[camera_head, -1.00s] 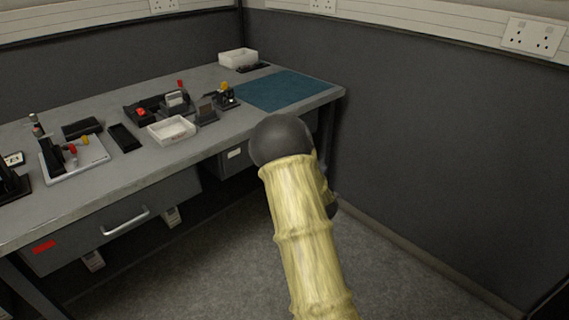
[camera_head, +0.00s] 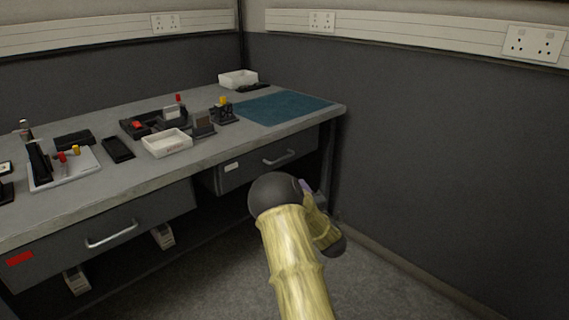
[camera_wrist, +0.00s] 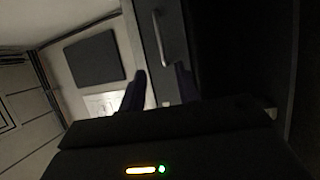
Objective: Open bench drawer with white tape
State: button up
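The drawer with white tape (camera_head: 255,175) is the grey one under the right part of the bench. Its white tape (camera_head: 232,167) is at the left of its front and its silver handle (camera_head: 281,157) is to the right. The drawer looks shut. My gripper (camera_wrist: 160,88) has its two dark fingers apart with nothing between them. A silver bar handle (camera_wrist: 161,38) on a dark front shows beyond the fingers, upright in the wrist view and apart from them. In the head view my gripper is mostly hidden behind my arm, below and right of the handle.
A second drawer (camera_head: 150,212) with red tape (camera_head: 20,258) and a silver handle (camera_head: 110,235) is at the left. The benchtop (camera_head: 215,152) holds a white tray (camera_head: 167,142), small devices and a teal mat (camera_head: 283,107). A dark partition (camera_head: 450,160) stands to the right.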

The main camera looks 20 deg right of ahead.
jog(key=b, duration=0.3)
send_near(284, 161)
jog(key=w+a+r, duration=0.2)
jog(key=w+r, duration=0.2)
jog(key=r, duration=0.1)
jog(key=shift+s+r, duration=0.2)
jog(key=shift+r, duration=0.05)
grip_shut()
